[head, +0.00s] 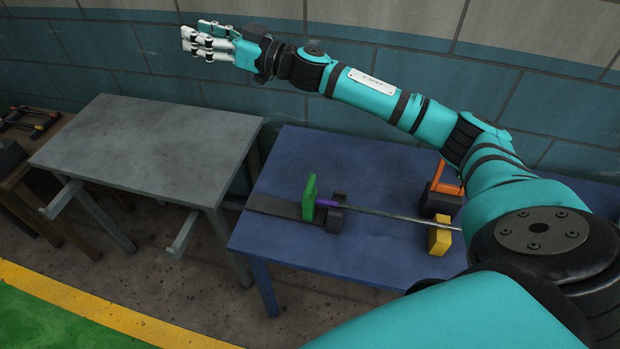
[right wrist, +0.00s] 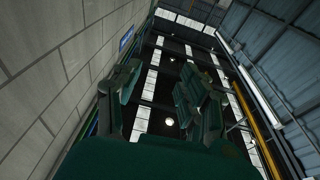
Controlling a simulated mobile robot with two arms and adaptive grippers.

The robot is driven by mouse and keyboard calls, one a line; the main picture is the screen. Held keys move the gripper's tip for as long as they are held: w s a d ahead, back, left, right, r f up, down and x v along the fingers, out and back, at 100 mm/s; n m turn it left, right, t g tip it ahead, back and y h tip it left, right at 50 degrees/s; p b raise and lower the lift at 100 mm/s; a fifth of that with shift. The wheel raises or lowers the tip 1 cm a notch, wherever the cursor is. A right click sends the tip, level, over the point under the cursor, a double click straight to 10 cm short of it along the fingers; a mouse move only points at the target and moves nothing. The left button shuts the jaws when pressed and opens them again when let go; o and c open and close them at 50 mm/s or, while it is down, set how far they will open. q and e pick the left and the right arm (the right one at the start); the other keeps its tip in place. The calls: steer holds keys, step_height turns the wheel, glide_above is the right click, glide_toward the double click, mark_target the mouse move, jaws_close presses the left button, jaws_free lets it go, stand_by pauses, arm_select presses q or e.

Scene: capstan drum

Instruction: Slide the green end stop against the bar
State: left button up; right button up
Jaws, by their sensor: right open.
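The green end stop (head: 309,197) stands upright on a dark flat rail (head: 272,207) on the blue table. The thin grey bar (head: 390,216) lies to its right, with a purple tip (head: 327,203) pointing at the stop. The tip is very close to the stop; I cannot tell if they touch. My right gripper (head: 198,42) is open and empty, high at the upper left, far from the stop. In the right wrist view its fingers (right wrist: 160,88) show against a wall and ceiling, with nothing between them. My left gripper is not in view.
Dark supports (head: 336,218) stand by the bar's left end. A yellow block (head: 439,240) and an orange piece (head: 446,180) are near its right part. The blue table (head: 310,150) is bare behind the stop. A bare grey table (head: 150,148) stands left, with a wall behind.

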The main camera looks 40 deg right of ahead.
steer(key=s+a+f+n+g+y, duration=0.35)
steer(key=s+a+n+g, duration=0.35)
steer(key=n, duration=0.4)
steer(key=n+g+h+b, duration=0.4)
steer(key=n+g+h, duration=0.5)
steer(key=h, duration=0.9)
glide_above(308, 186)
steer(key=w+a, duration=0.2)
step_height(308, 186, down, 23)
steer(key=m+g, duration=0.2)
steer(key=shift+y, duration=0.25)
steer(key=p+x, duration=0.1)
steer(key=x, duration=0.4)
steer(key=p+x, duration=0.1)
steer(key=x, duration=0.5)
steer(key=shift+s+d+f+p, duration=0.15)
steer(key=shift+d+f+p, duration=0.05)
steer(key=shift+d+p, duration=0.15)
